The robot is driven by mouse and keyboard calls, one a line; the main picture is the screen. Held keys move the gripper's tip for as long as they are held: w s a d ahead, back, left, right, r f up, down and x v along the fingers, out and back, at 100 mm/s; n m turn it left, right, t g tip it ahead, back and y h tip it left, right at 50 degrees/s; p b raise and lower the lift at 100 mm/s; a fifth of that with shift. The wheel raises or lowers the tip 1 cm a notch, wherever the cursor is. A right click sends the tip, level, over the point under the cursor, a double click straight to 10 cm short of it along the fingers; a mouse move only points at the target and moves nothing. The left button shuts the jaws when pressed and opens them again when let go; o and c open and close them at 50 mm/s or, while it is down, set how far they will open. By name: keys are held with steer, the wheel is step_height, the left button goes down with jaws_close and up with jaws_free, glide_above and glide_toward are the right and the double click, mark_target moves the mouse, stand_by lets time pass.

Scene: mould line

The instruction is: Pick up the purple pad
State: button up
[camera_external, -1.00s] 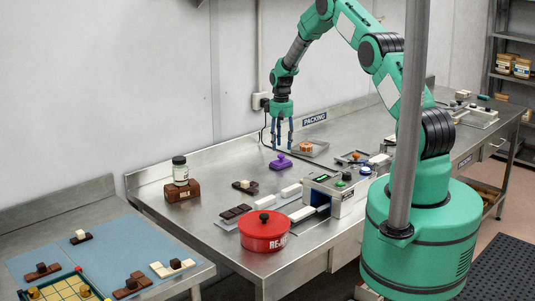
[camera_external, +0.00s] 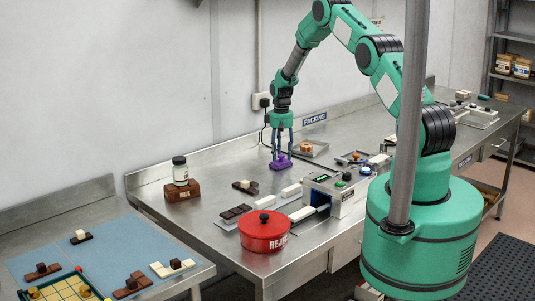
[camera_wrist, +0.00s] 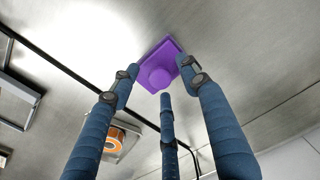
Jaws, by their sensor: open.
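The purple pad (camera_external: 281,164) lies flat on the steel bench, with a round knob on top. In the wrist view the purple pad (camera_wrist: 163,60) shows at upper middle, beyond my fingertips. My gripper (camera_external: 282,153) is open and points down just above the pad, with its blue fingers around the knob area. In the wrist view the three fingers of my gripper (camera_wrist: 158,85) are spread apart, and nothing is held between them. I cannot tell whether any finger touches the pad.
A red reject pot (camera_external: 266,238) and a small machine with a belt (camera_external: 335,192) stand in front. Chocolate pieces (camera_external: 245,187) and a jar on a brown block (camera_external: 183,191) are to the left. A tray with an orange roll (camera_external: 311,147) is behind right. A black cable runs nearby.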

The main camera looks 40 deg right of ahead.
mark_target(281, 155)
jaws_close()
steer(key=shift+r, duration=0.1)
step_height(281, 155, up, 10)
steer(key=b, duration=0.1)
stand_by(0.8)
stand_by(0.4)
